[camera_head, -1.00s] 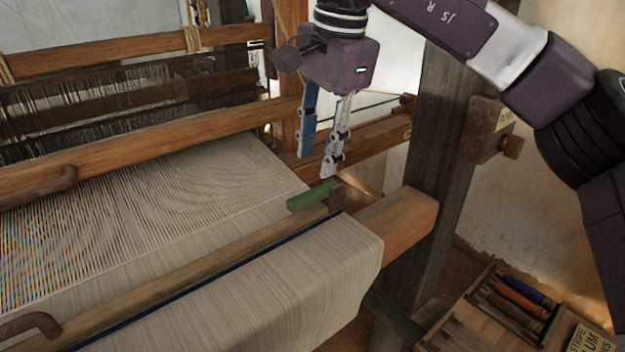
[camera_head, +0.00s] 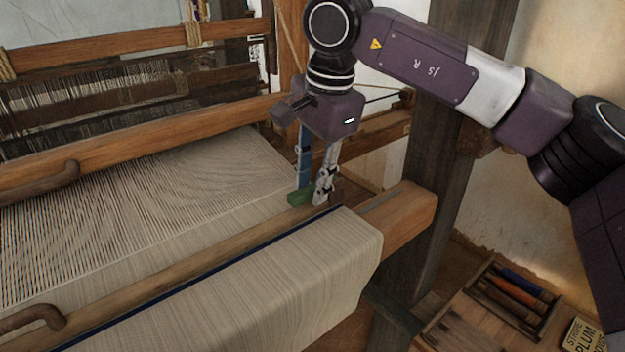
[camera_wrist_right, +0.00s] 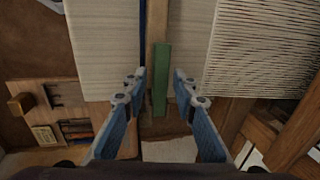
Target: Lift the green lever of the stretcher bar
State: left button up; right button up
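The green lever (camera_head: 297,196) lies on the right end of the wooden stretcher bar (camera_head: 200,262), which runs across the pale cloth. My right gripper (camera_head: 313,194) has come down at the lever and hides part of it in the head view. In the right wrist view the green lever (camera_wrist_right: 161,80) stands out between the two blue-grey fingers of the right gripper (camera_wrist_right: 160,78). The fingers are open, with a gap to the lever on each side. My left gripper is in neither view.
Woven cloth (camera_head: 300,260) wraps over the front beam (camera_head: 405,215). Striped warp threads (camera_head: 130,210) stretch behind the bar. A dark upright post (camera_head: 440,140) stands right of my gripper. A wooden tray (camera_head: 500,310) with several coloured shuttles sits at the lower right.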

grip_shut()
jog(key=shift+r, duration=0.1)
jog(key=y+p, duration=0.1)
jog(key=r+g+y+p, duration=0.1)
jog(key=p, duration=0.1)
jog(key=shift+w+d+r+g, duration=0.1)
jog(key=shift+w+d+g, duration=0.15)
jog(key=shift+d+g, duration=0.1)
jog(key=shift+w+d+r+m+g+y+p, duration=0.15)
jog(key=shift+g+y+p, duration=0.1)
jog(key=shift+y+p, duration=0.25)
jog(key=shift+w+d+r+m+g+y+p, duration=0.1)
jog(key=shift+d+r+m+g+y+p, duration=0.1)
jog(key=shift+y+p, duration=0.3)
jog(key=shift+w+d+r+g+y+p, duration=0.15)
jog(key=shift+g+y+p, duration=0.1)
jog(key=shift+y, duration=0.2)
jog(key=shift+d+g+y+p, duration=0.1)
jog(key=shift+g+y, duration=0.15)
jog(key=shift+y, duration=0.2)
